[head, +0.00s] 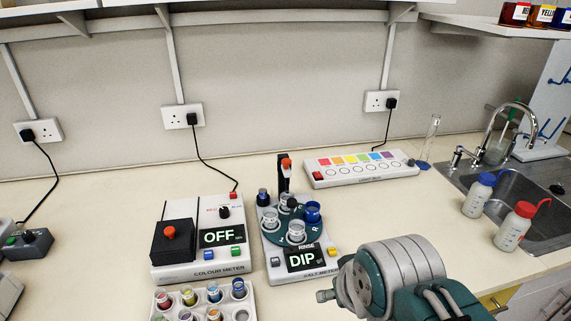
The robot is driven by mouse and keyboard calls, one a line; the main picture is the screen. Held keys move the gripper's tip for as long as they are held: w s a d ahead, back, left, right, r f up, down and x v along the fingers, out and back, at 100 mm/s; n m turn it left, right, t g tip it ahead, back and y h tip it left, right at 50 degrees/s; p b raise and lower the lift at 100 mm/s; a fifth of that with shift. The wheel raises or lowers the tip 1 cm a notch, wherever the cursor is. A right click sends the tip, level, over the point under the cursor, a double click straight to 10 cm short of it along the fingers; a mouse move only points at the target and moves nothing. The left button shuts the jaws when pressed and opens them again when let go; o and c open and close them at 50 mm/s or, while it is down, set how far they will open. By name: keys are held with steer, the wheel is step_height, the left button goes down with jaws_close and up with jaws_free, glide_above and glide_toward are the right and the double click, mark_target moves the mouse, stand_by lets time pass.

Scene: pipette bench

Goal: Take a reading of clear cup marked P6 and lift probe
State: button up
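The salt meter (276,264) stands mid-bench, and its display reads DIP with RINSE above it. Its teal round holder carries two clear cups, one at the left (270,219) and one at the front (296,232), plus a blue cup (312,211). I cannot read P6 on any cup. A black upright with an orange-red top (286,165) rises behind the holder, and a dark piece reaches over it. I cannot tell whether a probe tip is in a cup. My teal and grey arm fills the lower right; my gripper does not show.
The colour meter (200,268), reading OFF, stands left of the salt meter. A white tray (247,309) of coloured cups is in front of it. A strip with coloured squares (362,169) lies behind. Two wash bottles (478,197) (514,228) stand by the sink (530,192).

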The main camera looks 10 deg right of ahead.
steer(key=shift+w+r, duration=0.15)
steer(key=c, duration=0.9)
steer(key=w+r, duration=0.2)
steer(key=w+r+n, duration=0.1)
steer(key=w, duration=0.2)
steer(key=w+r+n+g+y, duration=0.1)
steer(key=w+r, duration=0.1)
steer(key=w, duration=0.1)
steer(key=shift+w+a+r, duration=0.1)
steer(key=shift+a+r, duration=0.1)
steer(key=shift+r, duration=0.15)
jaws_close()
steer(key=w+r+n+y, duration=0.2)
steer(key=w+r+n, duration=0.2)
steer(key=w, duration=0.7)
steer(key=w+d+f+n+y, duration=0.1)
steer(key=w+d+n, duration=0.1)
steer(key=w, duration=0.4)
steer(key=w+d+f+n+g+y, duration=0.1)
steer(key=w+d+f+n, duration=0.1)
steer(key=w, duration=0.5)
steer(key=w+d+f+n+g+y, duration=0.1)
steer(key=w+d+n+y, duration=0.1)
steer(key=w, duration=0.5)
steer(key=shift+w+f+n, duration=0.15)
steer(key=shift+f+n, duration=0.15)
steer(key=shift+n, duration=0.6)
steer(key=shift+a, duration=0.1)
